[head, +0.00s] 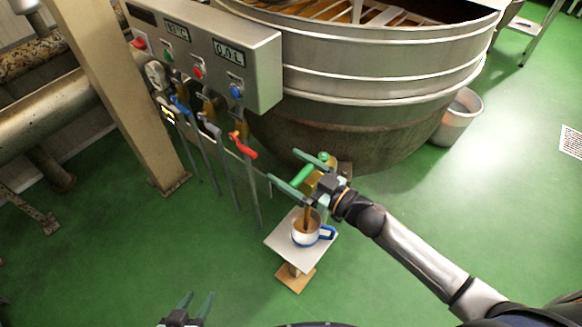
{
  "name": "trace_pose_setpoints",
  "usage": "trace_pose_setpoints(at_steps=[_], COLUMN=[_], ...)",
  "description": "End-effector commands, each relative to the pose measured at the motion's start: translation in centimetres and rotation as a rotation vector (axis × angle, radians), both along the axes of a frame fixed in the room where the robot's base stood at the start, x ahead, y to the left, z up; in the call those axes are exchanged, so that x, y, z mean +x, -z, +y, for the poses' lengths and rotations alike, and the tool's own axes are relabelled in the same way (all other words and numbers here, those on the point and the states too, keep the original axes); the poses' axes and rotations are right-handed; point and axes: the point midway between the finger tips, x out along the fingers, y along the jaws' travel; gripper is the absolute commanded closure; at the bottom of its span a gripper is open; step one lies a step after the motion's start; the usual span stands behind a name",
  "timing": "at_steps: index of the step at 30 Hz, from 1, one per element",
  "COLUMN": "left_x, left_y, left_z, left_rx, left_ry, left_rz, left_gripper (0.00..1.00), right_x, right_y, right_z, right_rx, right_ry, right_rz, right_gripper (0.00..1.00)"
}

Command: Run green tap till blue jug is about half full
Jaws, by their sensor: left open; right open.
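The green tap handle (301,174) sits low on the side of the big kettle. My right gripper (299,176) is open, with one finger on each side of the handle; I cannot tell whether they touch it. A brown stream (307,214) falls from the tap into the blue jug (305,238), which looks white with a blue handle and rim. The jug stands upright on a small white stand (284,244). Brown liquid shows inside it, but its exact level is hard to tell. My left gripper (190,308) is open and empty at the bottom edge.
The large steel kettle (385,75) fills the upper middle. A control box (215,50) with buttons and displays hangs left of it, above blue, grey and red-handled valves (243,145). A beige post (125,95) stands at left, a bucket (456,118) at right. Green floor is clear around the stand.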

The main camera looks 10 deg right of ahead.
Motion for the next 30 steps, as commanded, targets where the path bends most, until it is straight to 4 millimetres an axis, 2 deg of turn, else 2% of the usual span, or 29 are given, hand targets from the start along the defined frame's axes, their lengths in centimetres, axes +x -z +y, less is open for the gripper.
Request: trace_pose_setpoints(at_steps=[4,30], left_x=[0.02,-0.03], left_y=[-0.03,0.08], left_z=[-0.05,-0.02], left_rx=[-0.001,0.0], left_ry=[0.001,0.0], left_rz=[-0.001,0.0], left_gripper=[0.5,0.5], right_x=[-0.01,-0.05], right_y=[0.0,0.0], right_z=[-0.01,-0.02], right_rx=[0.0,0.001], right_ry=[0.0,0.0], right_rz=[0.0,0.001], right_gripper=[0.01,0.99])
